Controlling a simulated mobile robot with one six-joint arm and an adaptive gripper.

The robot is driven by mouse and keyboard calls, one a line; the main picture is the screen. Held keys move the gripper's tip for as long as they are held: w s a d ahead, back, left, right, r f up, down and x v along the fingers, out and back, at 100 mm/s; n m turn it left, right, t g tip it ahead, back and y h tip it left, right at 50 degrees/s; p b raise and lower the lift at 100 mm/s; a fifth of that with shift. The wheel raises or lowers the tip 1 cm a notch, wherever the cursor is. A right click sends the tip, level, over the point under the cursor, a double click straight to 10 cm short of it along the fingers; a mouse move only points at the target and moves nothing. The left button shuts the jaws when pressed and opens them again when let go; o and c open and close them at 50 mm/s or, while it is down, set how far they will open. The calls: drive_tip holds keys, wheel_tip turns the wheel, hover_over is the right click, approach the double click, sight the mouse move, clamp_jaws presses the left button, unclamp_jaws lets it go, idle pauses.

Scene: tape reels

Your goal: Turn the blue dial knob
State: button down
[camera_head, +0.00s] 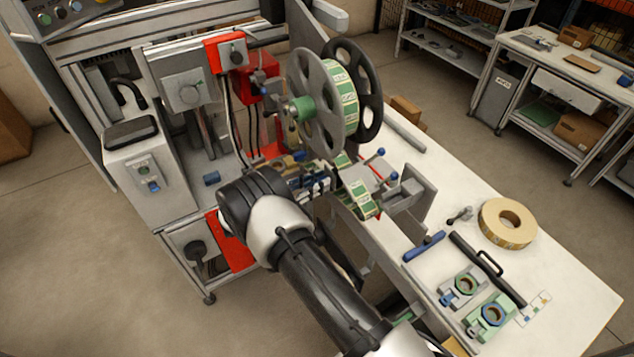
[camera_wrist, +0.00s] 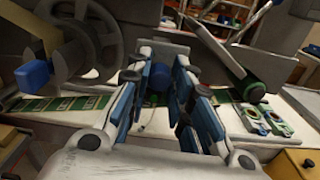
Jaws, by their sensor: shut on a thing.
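The blue dial knob (camera_wrist: 158,78) shows in the wrist view between the two fingers of my gripper (camera_wrist: 164,68). The fingers are closed on its sides, and they hide part of it. In the head view my gripper (camera_head: 317,182) is partly hidden behind my arm, beside the machine's front and below the large reel. The knob cannot be made out clearly there.
A reel with green label tape (camera_head: 340,95) stands above my gripper. Blue-tipped levers (camera_head: 394,176) stand to its right. The white table (camera_head: 570,290) holds a tape roll (camera_head: 508,223) and green-blue fixtures (camera_head: 491,315). A grey control box (camera_head: 148,170) stands at left.

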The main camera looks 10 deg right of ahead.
drive_tip(key=shift+f+m+b, duration=0.1)
drive_tip(key=shift+m+b, duration=0.2)
drive_tip(key=shift+b, duration=0.05)
drive_tip(key=shift+s+m+b, duration=0.1)
drive_tip(key=shift+m+b, duration=5.9)
drive_tip(key=shift+m, duration=0.1)
drive_tip(key=c, duration=1.4)
unclamp_jaws()
drive_tip(key=shift+c, duration=0.2)
